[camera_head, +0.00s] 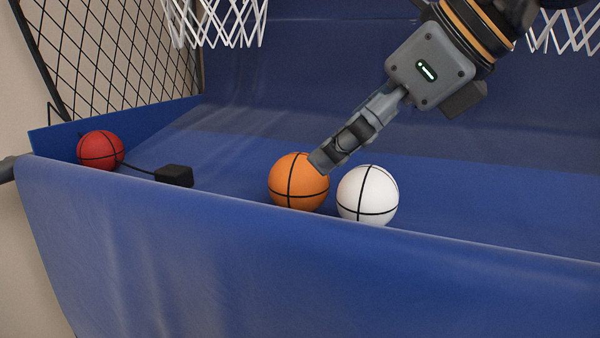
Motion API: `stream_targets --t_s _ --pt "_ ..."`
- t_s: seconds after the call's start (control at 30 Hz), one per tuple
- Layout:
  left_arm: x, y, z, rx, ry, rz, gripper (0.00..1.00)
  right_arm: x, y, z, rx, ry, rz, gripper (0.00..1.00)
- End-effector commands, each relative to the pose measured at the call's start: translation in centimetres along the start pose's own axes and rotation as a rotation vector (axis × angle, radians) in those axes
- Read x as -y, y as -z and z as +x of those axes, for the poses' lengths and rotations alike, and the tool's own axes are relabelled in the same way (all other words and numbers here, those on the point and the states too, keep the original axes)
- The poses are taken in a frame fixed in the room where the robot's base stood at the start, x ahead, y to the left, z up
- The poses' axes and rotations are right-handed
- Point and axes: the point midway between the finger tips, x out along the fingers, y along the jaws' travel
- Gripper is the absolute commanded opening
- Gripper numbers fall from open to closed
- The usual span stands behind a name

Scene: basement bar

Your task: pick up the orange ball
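The orange ball (292,188) has black seams and rests on the blue fabric bed, behind the raised front edge. My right gripper (326,161) reaches down from the upper right. Its fingertips overlap the upper right side of the orange ball in the picture; I cannot tell whether they touch it. The fingers are seen side-on, one in front of the other, so the gap between them is hidden. A white ball (368,196) with black seams sits close on the right of the orange ball. My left gripper is not in view.
A red ball (101,150) lies at the far left corner, near a small black box (174,175) with a cable. The blue front edge (480,248) runs across before the balls. White nets (215,20) hang above. The bed right of the white ball is clear.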

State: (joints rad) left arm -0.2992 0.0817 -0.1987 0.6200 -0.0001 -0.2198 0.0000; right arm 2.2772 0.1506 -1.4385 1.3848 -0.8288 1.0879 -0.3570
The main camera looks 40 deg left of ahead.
Motion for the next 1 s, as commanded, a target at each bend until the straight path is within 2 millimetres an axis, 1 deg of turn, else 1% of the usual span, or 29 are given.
stream_targets --t_s 0.03,0.1,0.23,0.37,0.53,0.6,0.7,0.8,0.97,1.0 --pt "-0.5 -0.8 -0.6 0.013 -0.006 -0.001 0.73 0.0 -0.1 0.9 -0.003 -0.003 -0.001 0.99" --pt "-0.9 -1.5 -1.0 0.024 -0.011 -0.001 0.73 0.0 -0.1 2.0 -0.003 -0.002 0.0 0.99" --pt "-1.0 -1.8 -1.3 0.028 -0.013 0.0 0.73 0.1 0.0 3.4 -0.001 0.0 0.001 0.99" --pt "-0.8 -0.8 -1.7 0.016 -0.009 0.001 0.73 0.1 -0.1 4.1 -0.001 0.0 0.001 0.99" --pt "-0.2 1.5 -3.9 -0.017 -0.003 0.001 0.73 0.0 0.0 6.2 -0.003 -0.003 0.0 0.99" --pt "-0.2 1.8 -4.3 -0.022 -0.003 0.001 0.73 0.0 0.1 7.3 -0.002 -0.002 0.001 0.99" --pt "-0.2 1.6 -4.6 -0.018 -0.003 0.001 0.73 0.0 0.2 8.5 -0.001 -0.001 0.001 0.99" --pt "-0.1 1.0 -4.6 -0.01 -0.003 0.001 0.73 0.1 0.4 8.9 0.0 0.001 0.001 0.99" --pt "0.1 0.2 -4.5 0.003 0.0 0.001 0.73 0.1 0.5 9.0 0.001 0.001 0.001 0.99" --pt "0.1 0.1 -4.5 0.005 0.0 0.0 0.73 0.1 0.5 9.0 0.001 0.001 0.001 0.95"
